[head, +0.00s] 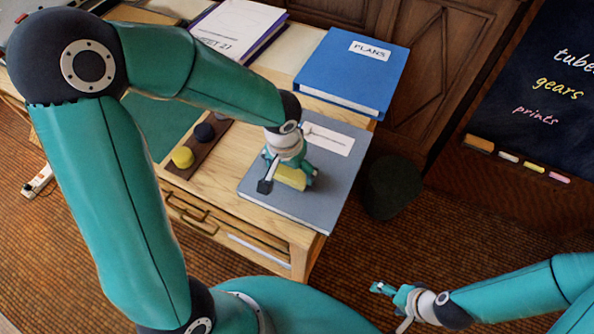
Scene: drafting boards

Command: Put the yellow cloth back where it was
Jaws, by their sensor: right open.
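The yellow cloth (292,180) looks like a small folded block. It is at the grey book (262,200) on the right end of the wooden desk, partly hidden by my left gripper. My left gripper (288,181) points down over the grey book, with its fingers on either side of the cloth. I cannot tell whether the fingers press on the cloth, or whether the cloth rests on the book. My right gripper (384,289) is open and empty, low at the right over the floor, away from the desk.
A blue PLANS binder (352,68) and a white-labelled binder (238,24) lie at the back of the desk. A dark strip (200,150) holds a yellow round piece (183,157) and dark ones. A dark bin (391,187) stands right of the desk. A chalkboard (545,95) is at the right.

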